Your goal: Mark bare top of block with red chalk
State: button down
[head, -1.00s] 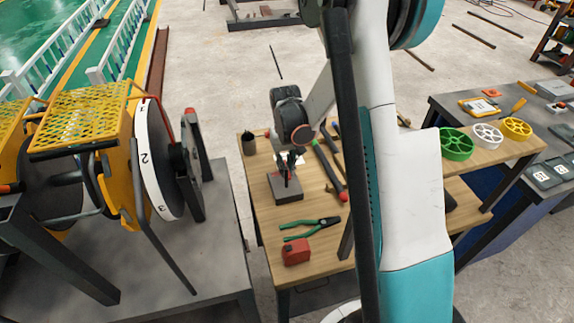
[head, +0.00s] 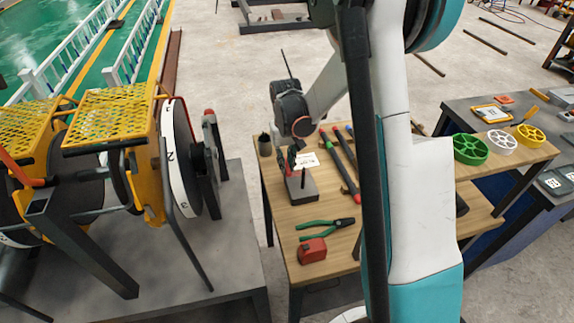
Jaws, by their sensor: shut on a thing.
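The grey block (head: 302,190) sits on the left part of the wooden table, with a thin dark upright piece (head: 304,178) standing at its top. My gripper (head: 286,168) is at the block's back left edge, pointing down. It is shut on a small piece with a bit of red, which I take as the red chalk (head: 281,164). The chalk's tip and its gap to the block are too small to make out. No red mark on the block's top can be made out.
The wooden table (head: 285,222) also holds green-handled pliers (head: 325,228), a red box-like tool (head: 312,250), a white paper (head: 306,160), a dark cup (head: 265,145) and long-handled tools (head: 340,165). A reel stand (head: 185,165) stands left. Wheels (head: 470,149) lie right.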

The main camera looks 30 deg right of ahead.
aim_at(287, 165)
jog(key=shift+r+p, duration=1)
jog(key=shift+r, duration=1.05)
